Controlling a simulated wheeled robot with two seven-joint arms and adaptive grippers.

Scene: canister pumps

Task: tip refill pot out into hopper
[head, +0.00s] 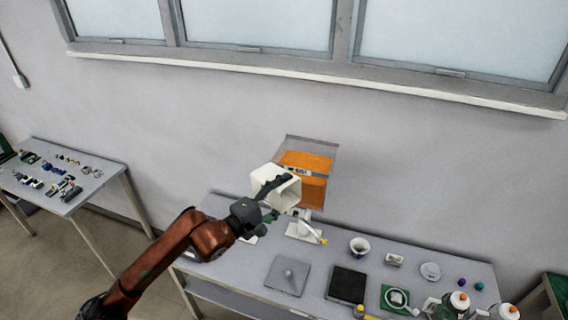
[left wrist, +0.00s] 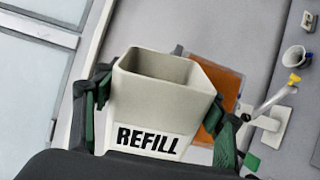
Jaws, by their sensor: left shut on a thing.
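The refill pot (head: 262,176) is a white square pot, held up in front of the hopper in the head view. It is tilted, with its open mouth turned to the right. In the left wrist view the pot (left wrist: 152,115) shows its REFILL label and pale inner walls; its bottom is hidden. My left gripper (head: 272,188) is shut on the pot, with green-and-black fingers on both sides. The hopper (head: 316,188) is a clear box with an orange lower part, against the wall behind the pot; the pot partly covers it. My right gripper is not in view.
Below, the grey table (head: 230,275) holds a white stand with a yellow-tipped spout (head: 305,229), a grey plate (head: 287,275), a black pad (head: 347,284), a white cup (head: 359,247) and pump bottles (head: 457,304). A side table (head: 85,190) with small parts stands left.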

